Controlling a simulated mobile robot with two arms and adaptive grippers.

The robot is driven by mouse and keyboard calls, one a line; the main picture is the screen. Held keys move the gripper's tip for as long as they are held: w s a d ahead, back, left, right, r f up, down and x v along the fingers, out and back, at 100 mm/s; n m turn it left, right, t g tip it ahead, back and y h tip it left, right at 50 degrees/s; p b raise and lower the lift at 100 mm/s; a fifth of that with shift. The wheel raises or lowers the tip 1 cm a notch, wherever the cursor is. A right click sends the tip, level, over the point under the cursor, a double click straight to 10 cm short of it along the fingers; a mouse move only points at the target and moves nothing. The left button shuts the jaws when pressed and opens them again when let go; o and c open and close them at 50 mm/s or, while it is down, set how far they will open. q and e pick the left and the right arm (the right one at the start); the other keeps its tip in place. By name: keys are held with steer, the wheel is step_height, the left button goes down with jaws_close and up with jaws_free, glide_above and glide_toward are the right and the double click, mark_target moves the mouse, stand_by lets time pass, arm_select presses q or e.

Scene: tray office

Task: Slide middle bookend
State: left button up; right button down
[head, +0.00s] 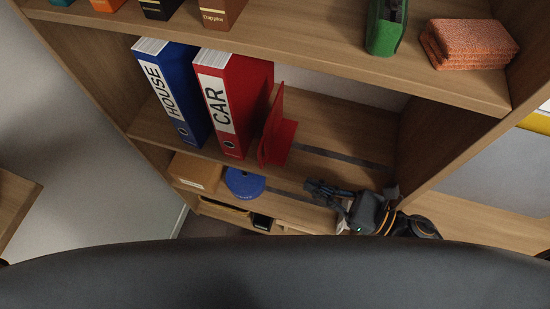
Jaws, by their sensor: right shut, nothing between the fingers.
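A red bookend (279,134) stands on the middle shelf (340,125), just right of the red CAR binder (233,105). Its upright plate is close to the binder, and I cannot tell whether they touch. A dark slot or track runs along the shelf to the right of its base. My right gripper (314,188) is shut and empty, in front of the shelf's right part, below and to the right of the bookend and apart from it. My left gripper is not in view.
A blue HOUSE binder (173,92) stands left of the red one. The upper shelf holds a green object (385,28) and stacked orange-brown blocks (468,44). A blue rounded object (244,183) and a cardboard-coloured box (196,172) are on the lower shelf. The middle shelf's right part is clear.

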arm_select(q)
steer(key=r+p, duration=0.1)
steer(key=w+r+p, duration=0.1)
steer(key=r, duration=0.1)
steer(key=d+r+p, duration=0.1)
steer(key=p, duration=0.1)
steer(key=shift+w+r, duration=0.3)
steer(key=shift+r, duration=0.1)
arm_select(e)
steer(key=x, duration=1)
steer(key=shift+w, duration=0.2)
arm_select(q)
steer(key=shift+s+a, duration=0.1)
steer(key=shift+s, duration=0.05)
arm_select(e)
steer(key=shift+a+f, duration=0.1)
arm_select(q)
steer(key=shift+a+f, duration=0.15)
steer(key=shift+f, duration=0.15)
arm_select(e)
steer(key=x, duration=0.4)
steer(key=shift+s+a, duration=0.25)
steer(key=shift+a, duration=0.05)
arm_select(q)
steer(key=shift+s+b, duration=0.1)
steer(key=shift+b, duration=0.2)
arm_select(e)
steer(key=shift+d, duration=0.15)
